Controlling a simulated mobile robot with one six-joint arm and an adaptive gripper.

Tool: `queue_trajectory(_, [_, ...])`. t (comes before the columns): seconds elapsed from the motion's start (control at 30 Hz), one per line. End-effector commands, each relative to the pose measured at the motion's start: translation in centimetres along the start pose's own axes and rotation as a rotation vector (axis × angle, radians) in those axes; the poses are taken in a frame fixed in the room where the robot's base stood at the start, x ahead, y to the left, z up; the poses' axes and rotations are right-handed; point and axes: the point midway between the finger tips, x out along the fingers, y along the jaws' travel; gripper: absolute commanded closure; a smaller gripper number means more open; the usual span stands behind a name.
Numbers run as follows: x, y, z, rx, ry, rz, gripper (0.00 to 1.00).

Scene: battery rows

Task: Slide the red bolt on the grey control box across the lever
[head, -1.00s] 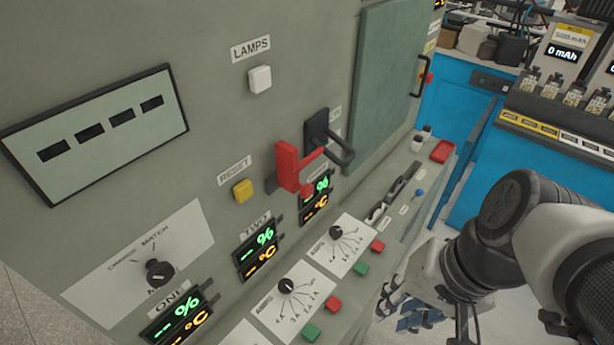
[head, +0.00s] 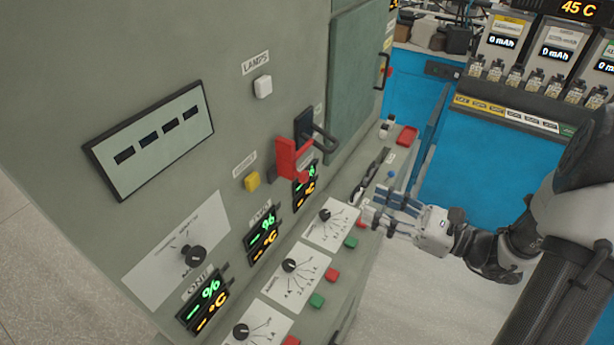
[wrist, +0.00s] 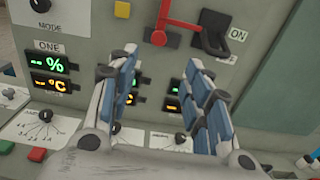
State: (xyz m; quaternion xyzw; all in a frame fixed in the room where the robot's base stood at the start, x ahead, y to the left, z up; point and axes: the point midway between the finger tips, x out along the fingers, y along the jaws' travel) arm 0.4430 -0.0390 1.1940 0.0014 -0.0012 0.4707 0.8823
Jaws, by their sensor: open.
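The grey control box (head: 215,50) fills the left of the head view. Its red bolt (head: 289,157) sits on the front panel beside the dark lever (head: 318,132). In the wrist view the red bolt (wrist: 161,25) is at the top, with a red bar running right to the lever (wrist: 213,36), which is next to an ON label. My gripper (head: 374,205) is in front of the panel, to the right of and below the bolt, apart from it. In the wrist view my gripper (wrist: 166,80) is open and empty, its blue-padded fingers below the bolt.
A sloping desk with dials and red and green buttons (head: 316,300) juts out below the panel. A yellow button (head: 252,181) is left of the bolt. A green door (head: 355,70) with a handle is to its right. Blue cabinets (head: 480,150) stand at the right.

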Motion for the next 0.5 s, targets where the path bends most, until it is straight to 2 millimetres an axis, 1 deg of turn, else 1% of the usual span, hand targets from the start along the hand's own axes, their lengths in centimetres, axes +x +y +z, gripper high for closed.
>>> queue_trajectory(0.17, [2.6, 0.2, -0.1, 0.000, 0.001, 0.008, 0.55])
queue_trajectory(0.5, [10.1, 0.3, -0.1, -0.003, 0.002, 0.011, 0.55])
